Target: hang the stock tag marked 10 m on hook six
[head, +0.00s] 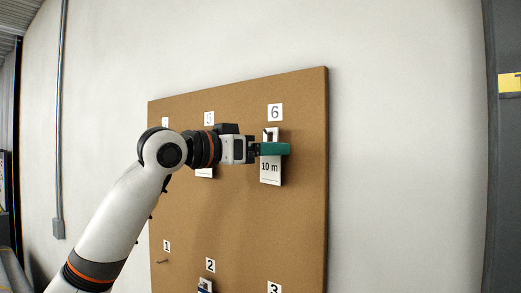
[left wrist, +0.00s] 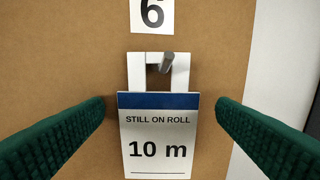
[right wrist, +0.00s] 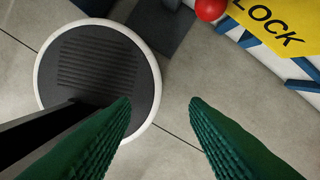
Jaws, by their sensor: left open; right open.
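The stock tag marked 10 m (head: 270,170) hangs under the number 6 label on the brown board. In the left wrist view the tag (left wrist: 158,150) is white with a blue band and reads "STILL ON ROLL". The peg of hook six (left wrist: 167,62) passes through the opening in the tag's top loop. My left gripper (head: 287,149) is at the tag in the head view. Its green fingers (left wrist: 160,106) stand open on either side of the tag, apart from it. My right gripper (right wrist: 160,102) is open and empty above the floor.
The board (head: 235,225) carries labels 1, 2, 3 and 5, with a tag (head: 205,173) partly hidden under 5 and another item (head: 205,286) under 2. In the right wrist view are a round black-topped base (right wrist: 95,70), a red ball (right wrist: 210,9) and a yellow LOCK sign (right wrist: 280,25).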

